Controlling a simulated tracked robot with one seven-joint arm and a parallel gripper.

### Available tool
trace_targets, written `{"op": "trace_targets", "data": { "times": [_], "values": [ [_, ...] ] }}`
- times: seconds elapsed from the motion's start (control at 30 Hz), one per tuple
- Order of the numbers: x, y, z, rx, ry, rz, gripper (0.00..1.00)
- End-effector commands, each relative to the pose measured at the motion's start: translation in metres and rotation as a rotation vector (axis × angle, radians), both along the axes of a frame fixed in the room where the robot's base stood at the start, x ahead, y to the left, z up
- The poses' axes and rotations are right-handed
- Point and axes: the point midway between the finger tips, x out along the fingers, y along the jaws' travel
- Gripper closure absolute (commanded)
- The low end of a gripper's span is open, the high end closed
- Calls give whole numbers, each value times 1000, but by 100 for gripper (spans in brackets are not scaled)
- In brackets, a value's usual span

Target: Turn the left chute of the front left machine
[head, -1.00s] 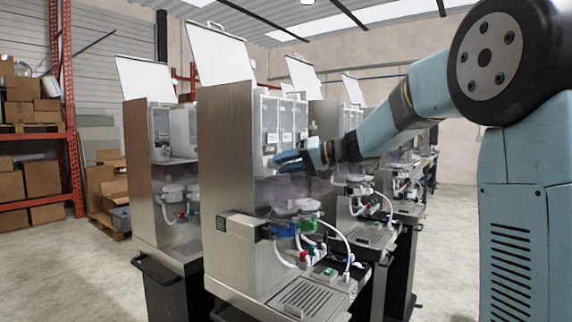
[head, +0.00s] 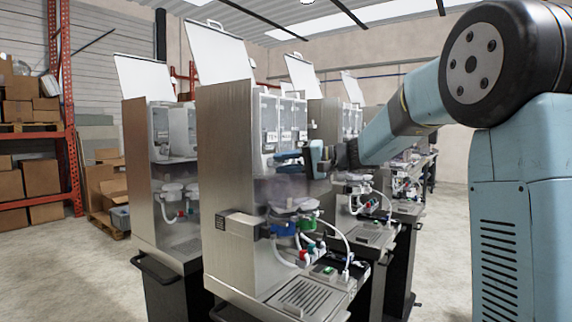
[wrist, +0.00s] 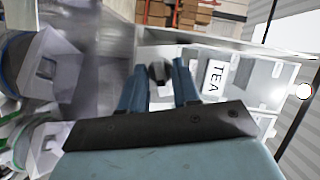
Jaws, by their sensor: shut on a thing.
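The nearest machine (head: 224,165), a tall steel dispenser with its lid raised, stands in the middle of the head view. My gripper (head: 282,160) reaches in from the right, just below its clear canisters (head: 269,120). In the wrist view the two blue fingers of my gripper (wrist: 158,92) are on either side of a dark rounded chute (wrist: 158,73), shut on it. The chute is mostly hidden between the fingers. A TEA label (wrist: 214,77) on a canister is right of the fingers in the wrist view.
Below are mixing bowls with blue and green parts (head: 284,228), white hoses and a drip tray (head: 300,295). Another machine (head: 152,190) stands to the left, and more stand behind. Shelves with boxes (head: 40,178) are at far left. The floor at right is clear.

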Motion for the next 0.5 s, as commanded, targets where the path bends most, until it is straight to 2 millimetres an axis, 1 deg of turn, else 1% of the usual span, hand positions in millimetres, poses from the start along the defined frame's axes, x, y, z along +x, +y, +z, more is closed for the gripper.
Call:
{"op": "trace_targets", "data": {
  "times": [0.1, 0.13, 0.2, 0.5],
  "values": [
    [0, 0, -2, -2, 3, 0, 100],
    [0, 0, -2, -2, 3, 0, 68],
    [0, 0, -2, -2, 3, 0, 62],
    [-1, -2, -1, -2, 0, -1, 62]
  ]
}}
